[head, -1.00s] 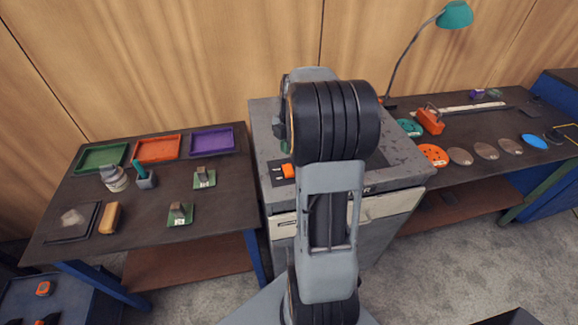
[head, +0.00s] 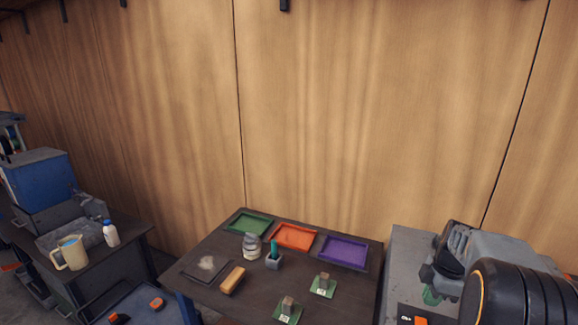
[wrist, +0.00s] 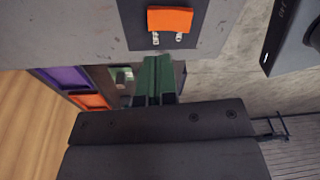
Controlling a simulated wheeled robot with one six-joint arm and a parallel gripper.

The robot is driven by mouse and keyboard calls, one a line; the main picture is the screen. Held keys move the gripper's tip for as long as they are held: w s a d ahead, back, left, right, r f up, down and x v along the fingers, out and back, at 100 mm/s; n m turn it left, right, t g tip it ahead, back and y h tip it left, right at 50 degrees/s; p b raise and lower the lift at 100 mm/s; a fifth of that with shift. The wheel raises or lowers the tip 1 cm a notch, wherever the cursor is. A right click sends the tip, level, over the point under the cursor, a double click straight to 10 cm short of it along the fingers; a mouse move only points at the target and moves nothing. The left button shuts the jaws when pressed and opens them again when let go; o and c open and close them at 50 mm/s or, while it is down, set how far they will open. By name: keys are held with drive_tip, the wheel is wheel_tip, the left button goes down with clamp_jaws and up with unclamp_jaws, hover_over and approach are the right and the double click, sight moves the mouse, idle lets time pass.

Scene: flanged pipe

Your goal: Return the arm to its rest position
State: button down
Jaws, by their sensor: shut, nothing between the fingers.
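My arm (head: 515,300) shows at the lower right of the head view, cut off by the picture's edges, in front of a grey cabinet top. In the wrist view my gripper (wrist: 158,78) has its two green fingers together with nothing between them. A small green part of the gripper also shows in the head view (head: 432,295). Below the fingers in the wrist view is the dark gripper body.
A grey cabinet (head: 405,250) bears a dark plate with an orange block (wrist: 170,20). A dark table (head: 225,300) holds green (head: 248,224), orange (head: 294,236) and purple (head: 344,250) trays. A side bench with a pitcher (head: 72,253) stands left.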

drive_tip(key=m, duration=0.2)
drive_tip(key=s+a+m, duration=0.1)
drive_tip(key=m, duration=0.1)
drive_tip(key=s+f+m, duration=0.1)
drive_tip(key=m, duration=0.2)
drive_tip(key=shift+a, duration=0.25)
drive_tip(key=s+a+r+m+t, duration=0.2)
drive_tip(key=s+a+r+m, duration=0.1)
drive_tip(key=a, duration=0.6)
drive_tip(key=s+a+r+m+t+h, duration=0.1)
drive_tip(key=s+a+r+m, duration=0.3)
drive_tip(key=a, duration=0.5)
drive_tip(key=shift+s+a+r+m+t+h, duration=0.15)
drive_tip(key=shift+s+a+m+t+h, duration=0.15)
drive_tip(key=shift+s+m+t, duration=0.65)
drive_tip(key=shift+s+n, duration=0.25)
drive_tip(key=shift+n, duration=0.1)
